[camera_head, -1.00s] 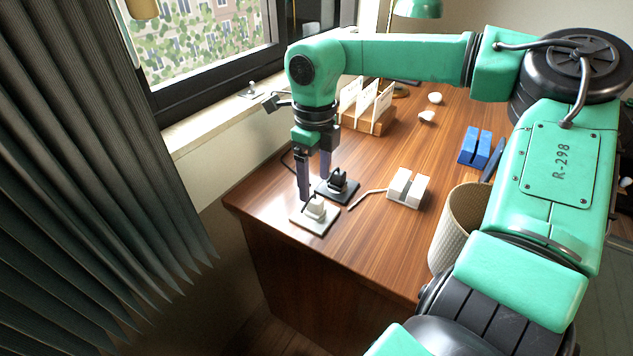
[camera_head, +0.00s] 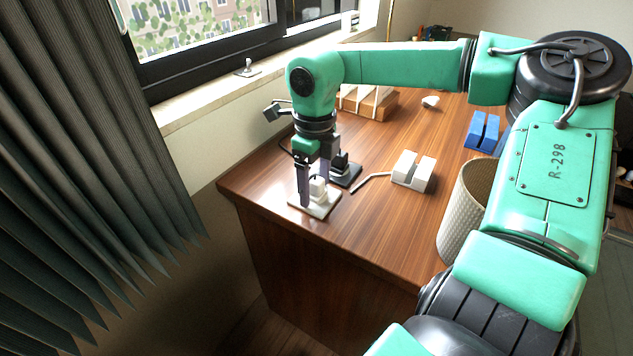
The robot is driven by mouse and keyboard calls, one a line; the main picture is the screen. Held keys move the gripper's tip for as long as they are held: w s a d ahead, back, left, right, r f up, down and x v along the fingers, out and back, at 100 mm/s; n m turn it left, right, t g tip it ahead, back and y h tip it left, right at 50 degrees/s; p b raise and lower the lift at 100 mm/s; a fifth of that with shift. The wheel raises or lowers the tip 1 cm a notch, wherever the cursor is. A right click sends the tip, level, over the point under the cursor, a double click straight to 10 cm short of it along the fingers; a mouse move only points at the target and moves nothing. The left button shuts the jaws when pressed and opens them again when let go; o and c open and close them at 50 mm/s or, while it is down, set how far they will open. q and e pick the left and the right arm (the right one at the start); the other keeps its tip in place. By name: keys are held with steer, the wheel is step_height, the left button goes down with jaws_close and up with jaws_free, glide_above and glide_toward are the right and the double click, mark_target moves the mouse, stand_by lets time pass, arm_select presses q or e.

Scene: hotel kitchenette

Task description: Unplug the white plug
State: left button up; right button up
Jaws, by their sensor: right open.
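The white plug (camera_head: 318,188) stands upright on a white socket plate (camera_head: 322,208) near the desk's left end. My right gripper (camera_head: 315,193) points down over it and is open. One finger is left of the plug and the other is behind it, with the fingertips low at about plug height. I cannot tell whether either finger touches it. A black plug (camera_head: 341,162) stands on a dark plate (camera_head: 348,176) just behind to the right, partly hidden by a finger. My left gripper is not in view.
A white slotted block (camera_head: 413,171) with a grey cable end beside it is to the right. Bare desk lies right of the plate. A curtain (camera_head: 100,170) hangs left.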

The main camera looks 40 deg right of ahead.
mark_target(315, 179)
stand_by(0.8)
jaws_close()
steer(key=shift+r, duration=0.1)
steer(key=shift+r+p, duration=2.3)
steer(key=shift+r, duration=0.65)
